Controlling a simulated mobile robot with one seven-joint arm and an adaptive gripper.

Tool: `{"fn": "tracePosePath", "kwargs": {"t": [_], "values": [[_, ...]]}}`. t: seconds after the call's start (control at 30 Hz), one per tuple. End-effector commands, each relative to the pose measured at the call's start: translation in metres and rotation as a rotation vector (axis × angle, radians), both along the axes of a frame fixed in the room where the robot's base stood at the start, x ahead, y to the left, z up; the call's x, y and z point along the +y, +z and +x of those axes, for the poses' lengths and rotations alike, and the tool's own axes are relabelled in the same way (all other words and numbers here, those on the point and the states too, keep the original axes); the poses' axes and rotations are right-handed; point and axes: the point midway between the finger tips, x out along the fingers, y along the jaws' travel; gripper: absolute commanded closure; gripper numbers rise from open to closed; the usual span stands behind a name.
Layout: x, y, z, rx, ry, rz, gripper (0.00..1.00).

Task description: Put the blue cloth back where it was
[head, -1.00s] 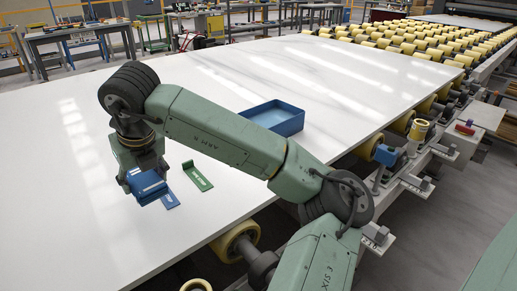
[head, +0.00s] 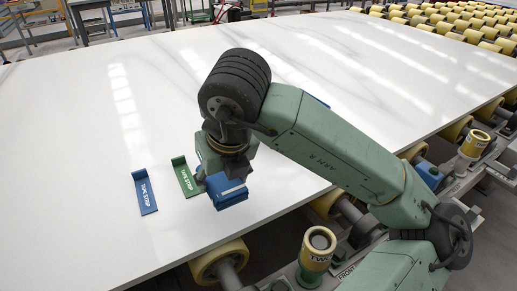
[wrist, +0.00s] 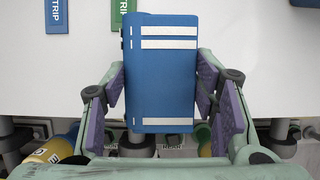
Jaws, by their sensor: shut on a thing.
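The blue cloth (head: 229,193) is a folded blue bundle with white stripes. My gripper (head: 222,178) is shut on it and points down near the front edge of the white slab (head: 90,205). In the wrist view the cloth (wrist: 160,75) sits between the two purple-padded fingers of my gripper (wrist: 163,88), and its lower part overlaps the slab's edge. The cloth is to the right of a green tape strip (head: 185,177) and a blue tape strip (head: 145,192). I cannot tell its exact height above the slab.
A blue tray (head: 320,101) is mostly hidden behind my arm; its corner shows in the wrist view (wrist: 305,2). Yellow rollers (head: 219,262) and a yellow-topped post (head: 317,246) stand beyond the slab's front edge. The slab's left part is clear.

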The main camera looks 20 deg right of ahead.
Motion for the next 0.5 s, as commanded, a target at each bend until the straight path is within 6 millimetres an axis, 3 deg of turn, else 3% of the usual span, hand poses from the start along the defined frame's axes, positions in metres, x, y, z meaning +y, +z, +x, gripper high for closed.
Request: {"fn": "tracePosePath", "kwargs": {"t": [0.17,0.5], "values": [[-0.004,-0.001,0.005,0.002,0.001,0.004,0.69],[-0.044,-0.006,0.081,0.004,-0.001,0.005,0.69]]}}
